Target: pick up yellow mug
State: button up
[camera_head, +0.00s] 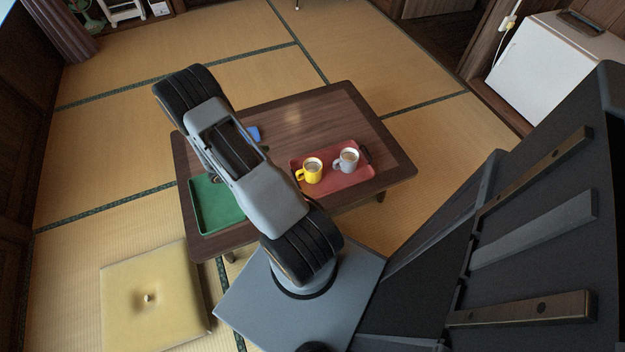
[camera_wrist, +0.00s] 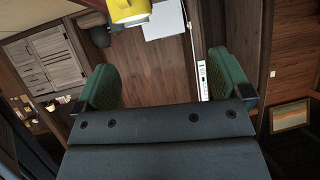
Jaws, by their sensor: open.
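The yellow mug (camera_head: 308,176) stands upright on the red tray (camera_head: 340,184) on the low table, with its handle to the left and a drink inside. In the wrist view, a yellow mug (camera_wrist: 126,8) shows at the top edge, partly cut off, above and a little left of the gap between my fingers. My gripper (camera_wrist: 162,76) has its two green fingers wide apart with nothing between them. In the head view my own arm hides the gripper.
A grey mug (camera_head: 347,161) stands on the red tray, close to the right of the yellow one. A green tray (camera_head: 220,206) and a small blue thing (camera_head: 254,133) are partly behind my arm. The table's (camera_head: 370,130) right part is bare. A yellow cushion (camera_head: 150,285) lies front left.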

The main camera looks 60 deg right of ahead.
aim_at(312, 166)
jog(key=s+d+f+b, duration=0.1)
jog(key=s, duration=0.1)
jog(key=s+d+f+g, duration=0.1)
jog(key=s+d+f, duration=0.1)
jog(key=s, duration=0.1)
jog(key=s+d+f+g+b, duration=0.1)
jog(key=s+d+f, duration=0.1)
jog(key=shift+s+d+f+m+b, duration=0.2)
jog(key=shift+m+b, duration=0.1)
jog(key=shift+m, duration=0.1)
jog(key=shift+b+x, duration=1.15)
jog(key=shift+x, duration=1.95)
jog(key=shift+s+a, duration=0.1)
jog(key=shift+s, duration=0.05)
jog(key=shift+c, duration=0.3)
jog(key=c, duration=1.1)
